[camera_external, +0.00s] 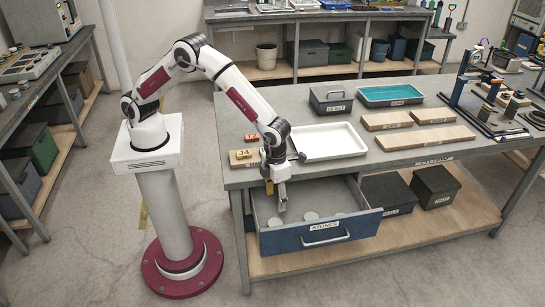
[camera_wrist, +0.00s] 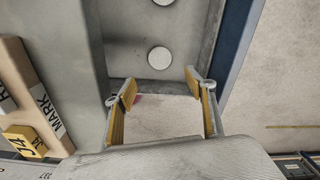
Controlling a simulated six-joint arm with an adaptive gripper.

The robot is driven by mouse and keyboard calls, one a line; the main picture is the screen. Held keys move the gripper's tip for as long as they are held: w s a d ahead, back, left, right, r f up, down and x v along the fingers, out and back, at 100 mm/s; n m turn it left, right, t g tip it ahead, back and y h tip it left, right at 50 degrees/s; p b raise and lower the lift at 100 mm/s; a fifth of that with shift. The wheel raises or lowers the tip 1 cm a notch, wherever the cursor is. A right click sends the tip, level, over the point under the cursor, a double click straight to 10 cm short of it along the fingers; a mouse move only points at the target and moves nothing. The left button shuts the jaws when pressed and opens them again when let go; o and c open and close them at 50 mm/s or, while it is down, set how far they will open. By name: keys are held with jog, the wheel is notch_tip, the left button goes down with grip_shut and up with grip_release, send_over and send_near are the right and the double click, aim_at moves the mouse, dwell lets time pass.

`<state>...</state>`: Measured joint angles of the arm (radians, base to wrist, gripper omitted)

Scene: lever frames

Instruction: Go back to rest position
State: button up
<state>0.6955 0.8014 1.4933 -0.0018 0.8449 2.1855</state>
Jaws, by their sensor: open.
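My gripper (camera_external: 281,199) points down at the left end of the open drawer (camera_external: 318,236), which is blue-fronted and labelled "STONES". In the wrist view my gripper (camera_wrist: 161,88) has its two yellow-padded fingers spread apart. No object is clearly held between them. A pale, rough surface with a small pink patch shows between the fingers; I cannot tell what it is. Pale round stones lie on the drawer floor; one stone (camera_external: 311,216) is right of my gripper. The wrist view shows a round stone (camera_wrist: 160,58) beyond the fingertips.
The workbench (camera_external: 400,92) stands above the drawer. On it are a white tray (camera_external: 328,141), wooden boards (camera_external: 387,120), a teal-lined tray (camera_external: 390,93) and a grey box (camera_external: 331,98). A board with a yellow tag (camera_external: 243,154) lies near my forearm. Bare floor surrounds my base.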

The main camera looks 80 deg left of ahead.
jog(key=shift+r, duration=0.1)
dwell(0.4)
jog(key=a+r+n+t+h, duration=0.1)
jog(key=a+r+n, duration=0.3)
jog(key=r, duration=0.3)
jog(key=w+a+r+n+t+h, duration=0.1)
jog(key=a+r+n, duration=0.25)
jog(key=r, duration=0.45)
jog(key=a+r+n+t, duration=0.1)
jog(key=a+r+n, duration=0.25)
jog(key=r, duration=0.35)
jog(key=s+a+r+n+t, duration=0.1)
jog(key=s+a+r+n, duration=0.4)
jog(key=a, duration=0.4)
jog(key=s+a+r+n+t, duration=0.1)
jog(key=s+a+r+n, duration=0.1)
jog(key=s+a+n, duration=0.6)
jog(key=s+a+f+n+y, duration=0.2)
jog(key=s+a+n, duration=0.7)
jog(key=s, duration=0.1)
jog(key=shift+s+a+t, duration=0.3)
jog(key=shift+s+a, duration=0.05)
jog(key=shift+s, duration=0.05)
